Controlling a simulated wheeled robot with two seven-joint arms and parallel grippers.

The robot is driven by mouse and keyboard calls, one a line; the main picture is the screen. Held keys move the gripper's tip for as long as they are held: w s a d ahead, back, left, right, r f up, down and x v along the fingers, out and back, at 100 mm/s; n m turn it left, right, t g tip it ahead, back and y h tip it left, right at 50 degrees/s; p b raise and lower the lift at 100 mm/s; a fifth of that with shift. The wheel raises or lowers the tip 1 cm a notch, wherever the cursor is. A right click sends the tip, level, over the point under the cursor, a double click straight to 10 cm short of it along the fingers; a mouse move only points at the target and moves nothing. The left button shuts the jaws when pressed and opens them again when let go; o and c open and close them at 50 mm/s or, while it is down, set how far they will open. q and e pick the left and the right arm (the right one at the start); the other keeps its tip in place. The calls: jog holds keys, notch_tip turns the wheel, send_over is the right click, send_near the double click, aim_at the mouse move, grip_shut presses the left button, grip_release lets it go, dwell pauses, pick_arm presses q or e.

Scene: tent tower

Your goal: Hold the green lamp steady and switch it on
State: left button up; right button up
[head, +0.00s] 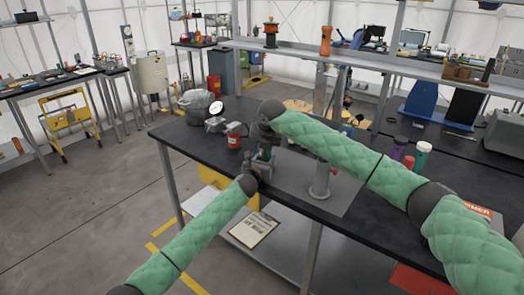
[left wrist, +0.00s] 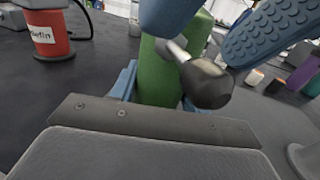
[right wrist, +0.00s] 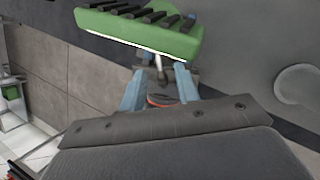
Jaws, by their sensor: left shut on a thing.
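The green lamp (head: 267,154) stands at the near edge of the dark workbench, small and partly covered by my grippers in the head view. In the left wrist view its green body (left wrist: 158,75) is between the blue fingers of my left gripper (left wrist: 160,90), which is shut on it. A metal stalk with a dark rounded knob (left wrist: 208,84) sticks out from the lamp. My right gripper (right wrist: 158,78) is above the lamp, its blue fingers apart. In the right wrist view, the lamp's green part with black ribs (right wrist: 150,30) lies just beyond the fingertips, and a thin stalk shows between them.
A red can (head: 233,136) and a round-headed lamp or mirror (head: 216,108) stand left of the grippers. A grey post on a round base (head: 320,182) stands to the right. Purple and teal-capped bottles (head: 421,156) are beyond my right forearm.

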jog(key=v, duration=1)
jog(key=shift+s+r, duration=0.15)
jog(key=shift+r, duration=0.15)
jog(key=shift+d, duration=0.1)
pick_arm(q)
jog(key=o, duration=1.3)
jog(key=shift+s+f, duration=0.1)
